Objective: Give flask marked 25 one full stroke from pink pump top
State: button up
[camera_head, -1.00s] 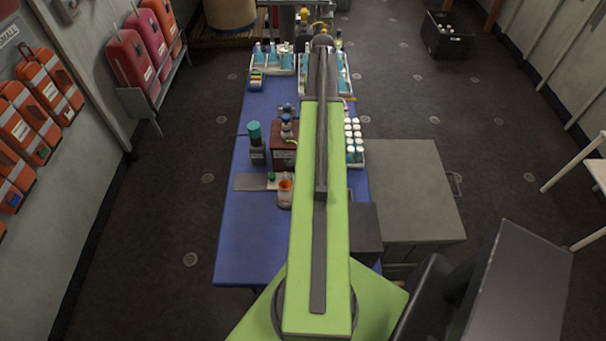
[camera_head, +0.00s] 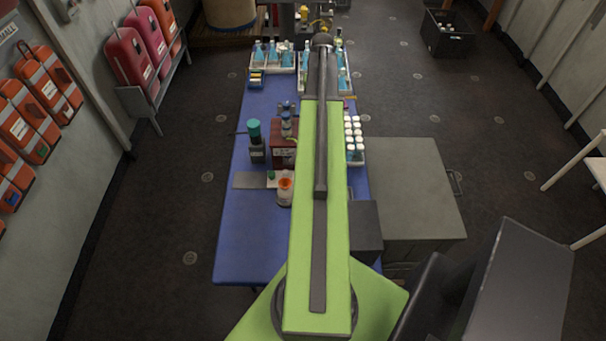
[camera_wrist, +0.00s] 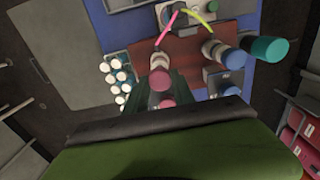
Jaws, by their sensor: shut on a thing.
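In the wrist view, the pink pump top (camera_wrist: 160,79) stands at the centre, with a pale collar and a pink line running up from it. My gripper (camera_wrist: 168,101) is at this top, shut on it; its dark fingers partly hide the grip. In the head view, my arm hides the gripper and pink top. A pale flask with an orange mouth (camera_head: 285,192) stands on the blue table. I cannot read the number 25 on anything.
A teal-capped bottle (camera_head: 254,132) stands left of the box. White-capped vials (camera_head: 354,142) stand right of my arm, and trays of blue bottles (camera_head: 272,60) at the far end. A grey cabinet (camera_head: 410,190) adjoins the table. The blue table (camera_head: 245,235) is clear at front left.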

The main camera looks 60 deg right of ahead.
jog(key=shift+f+b, duration=0.95)
jog(key=shift+f, duration=0.05)
jog(key=shift+r, duration=0.1)
jog(key=o, duration=1)
notch_tip(320, 180, up, 7)
jog(key=p, duration=0.7)
jog(key=shift+r, duration=0.1)
